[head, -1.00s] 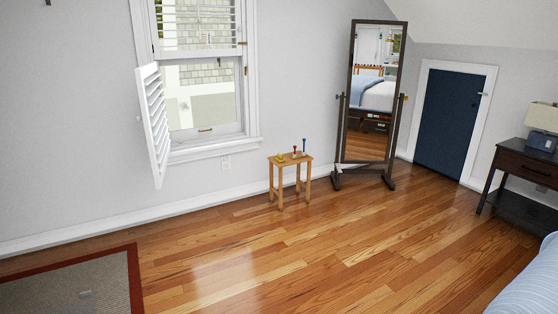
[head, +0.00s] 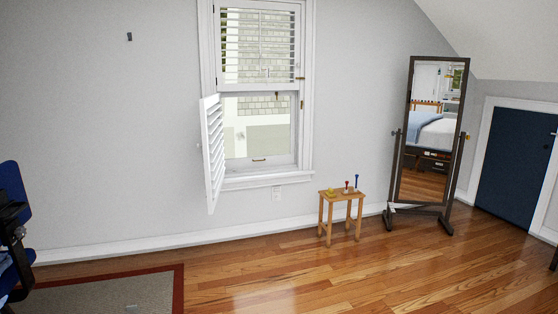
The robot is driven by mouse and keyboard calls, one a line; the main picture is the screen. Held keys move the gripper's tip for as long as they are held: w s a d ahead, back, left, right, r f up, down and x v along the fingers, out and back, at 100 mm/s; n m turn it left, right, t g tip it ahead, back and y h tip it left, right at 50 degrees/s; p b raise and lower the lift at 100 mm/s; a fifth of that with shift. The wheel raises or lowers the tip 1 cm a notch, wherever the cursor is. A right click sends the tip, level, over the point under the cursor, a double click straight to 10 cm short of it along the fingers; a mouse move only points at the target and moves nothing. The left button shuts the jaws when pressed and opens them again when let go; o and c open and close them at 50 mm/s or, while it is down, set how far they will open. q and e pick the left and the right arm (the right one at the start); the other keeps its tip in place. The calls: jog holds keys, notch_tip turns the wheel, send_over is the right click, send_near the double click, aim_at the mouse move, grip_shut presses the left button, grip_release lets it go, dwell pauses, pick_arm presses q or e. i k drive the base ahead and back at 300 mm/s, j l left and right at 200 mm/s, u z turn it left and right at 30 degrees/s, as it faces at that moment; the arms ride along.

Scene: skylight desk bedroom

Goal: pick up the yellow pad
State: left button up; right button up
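A small yellow thing (head: 331,192) sits on the left part of the top of a small wooden stool (head: 342,197) by the wall; it is too small to tell its exact shape, but it is the only yellow item I see there. A red item (head: 347,187) and a taller blue item (head: 356,183) stand to its right on the same top. Neither of my grippers is in view.
A tilted standing mirror (head: 430,135) stands right of the stool. An open shutter (head: 213,150) juts out from the window. A blue chair (head: 14,225) is at the left edge, by a red-bordered rug (head: 100,295). The wood floor before the stool is clear.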

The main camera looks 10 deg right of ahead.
aim_at(330, 194)
jog(key=i+z, duration=0.4)
jog(key=i, duration=0.15)
jog(key=i+j+z, duration=0.15)
jog(key=i+z, duration=0.25)
jog(key=i, duration=0.15)
jog(key=i+l+z, duration=0.2)
jog(key=i+z, duration=0.25)
jog(key=i, duration=0.8)
jog(key=i+j+z, duration=0.2)
jog(key=i+z, duration=0.2)
jog(key=i, duration=0.85)
jog(key=i+l+u, duration=0.1)
jog(key=i+u, duration=0.15)
jog(key=i, duration=0.15)
jog(key=i+l+u, duration=0.3)
jog(key=i, duration=0.15)
jog(key=i+l+u, duration=0.25)
jog(key=i, duration=0.15)
jog(key=j, duration=0.1)
